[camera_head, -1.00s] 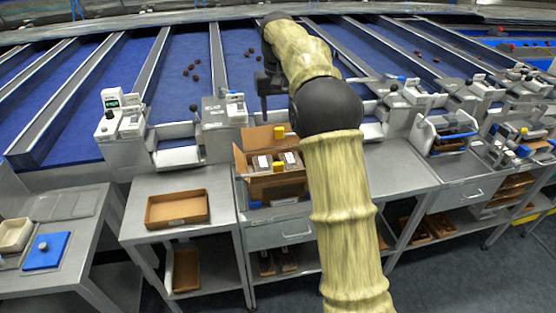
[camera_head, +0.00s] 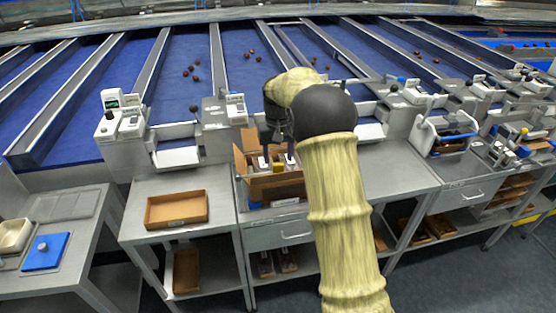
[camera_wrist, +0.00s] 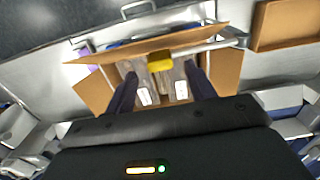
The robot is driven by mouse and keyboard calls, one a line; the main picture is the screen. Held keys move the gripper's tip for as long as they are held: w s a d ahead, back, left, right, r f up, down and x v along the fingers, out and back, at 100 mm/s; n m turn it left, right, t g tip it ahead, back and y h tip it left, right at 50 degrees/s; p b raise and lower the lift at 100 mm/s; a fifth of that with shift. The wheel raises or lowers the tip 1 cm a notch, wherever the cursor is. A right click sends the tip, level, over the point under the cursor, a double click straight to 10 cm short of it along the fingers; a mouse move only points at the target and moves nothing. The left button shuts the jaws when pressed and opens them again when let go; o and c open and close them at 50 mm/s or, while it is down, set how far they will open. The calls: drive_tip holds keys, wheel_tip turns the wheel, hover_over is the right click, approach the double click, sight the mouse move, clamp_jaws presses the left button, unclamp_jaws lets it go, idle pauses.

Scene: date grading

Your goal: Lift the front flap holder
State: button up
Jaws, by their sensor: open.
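The front flap holder is a yellow clip (camera_head: 278,167) at the front edge of an open cardboard carton (camera_head: 276,188). In the wrist view the yellow clip (camera_wrist: 160,61) sits at the middle of the carton's near-front edge. My gripper (camera_head: 278,155) points down over the carton, its jaws open. In the wrist view its two dark fingers (camera_wrist: 161,76) reach down on either side of the clip's line, with nothing between them that I can see held. Whether the fingers touch anything cannot be told. The carton's back edge is hidden behind my gripper.
Inside the carton lie packs with white labels (camera_wrist: 181,92). A shallow brown tray (camera_head: 177,209) stands on the table to the left. A small weighing unit (camera_head: 122,120) stands behind it. The steel tabletop right of the carton (camera_head: 402,180) is clear.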

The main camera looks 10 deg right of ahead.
drive_tip(key=shift+f, duration=1.35)
clamp_jaws()
drive_tip(key=shift+r, duration=0.1)
drive_tip(key=shift+r, duration=0.1)
